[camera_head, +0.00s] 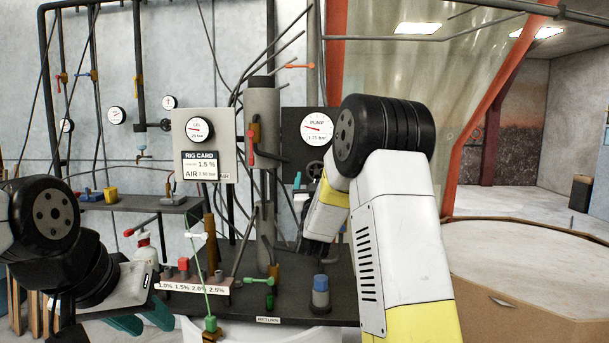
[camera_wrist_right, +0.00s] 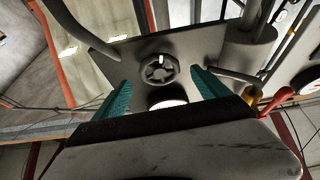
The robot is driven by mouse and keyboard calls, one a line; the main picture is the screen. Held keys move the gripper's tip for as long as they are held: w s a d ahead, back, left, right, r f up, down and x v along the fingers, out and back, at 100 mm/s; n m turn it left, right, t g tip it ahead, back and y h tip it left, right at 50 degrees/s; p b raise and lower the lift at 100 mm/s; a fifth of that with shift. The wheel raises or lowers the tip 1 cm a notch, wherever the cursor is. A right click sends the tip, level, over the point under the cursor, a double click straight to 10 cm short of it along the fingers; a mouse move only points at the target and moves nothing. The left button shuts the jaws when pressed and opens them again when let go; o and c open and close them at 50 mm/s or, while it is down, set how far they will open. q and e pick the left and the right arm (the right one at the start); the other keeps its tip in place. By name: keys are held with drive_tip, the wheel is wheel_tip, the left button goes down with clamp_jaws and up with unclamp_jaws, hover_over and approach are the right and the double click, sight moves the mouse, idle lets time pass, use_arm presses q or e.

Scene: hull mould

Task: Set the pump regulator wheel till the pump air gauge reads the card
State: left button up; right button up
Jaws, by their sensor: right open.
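The pump air gauge (camera_head: 317,127) is a white dial with a red needle on a dark panel; its label seems to read 1.75 bar. The regulator wheel (camera_head: 315,169) is a small dark handwheel just below it, partly behind my right arm. The rig card (camera_head: 200,165) lists 1.5 % and an AIR value in bar, too small to read surely. In the right wrist view the wheel (camera_wrist_right: 160,70) shows between the spread teal fingers of my right gripper (camera_wrist_right: 160,93), apart from them. My left gripper (camera_head: 142,321) is open and empty at lower left.
A red-handled valve (camera_head: 252,145) stands left of the pump panel, beside a grey cylinder (camera_head: 262,112). Below is a dark bench (camera_head: 300,290) with a blue-topped bottle (camera_head: 320,291) and green valve handles. A round wooden-sided table (camera_head: 520,265) stands at right.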

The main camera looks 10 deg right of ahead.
sight(316, 171)
drive_tip(key=shift+x, duration=1.6)
drive_tip(key=c, duration=1.4)
drive_tip(key=shift+n, duration=0.4)
drive_tip(key=shift+s+n+y, duration=0.1)
drive_tip(key=shift+n+y, duration=1.05)
drive_tip(key=shift+n, duration=1)
drive_tip(key=shift+n+y, duration=1.15)
drive_tip(key=shift+n, duration=1)
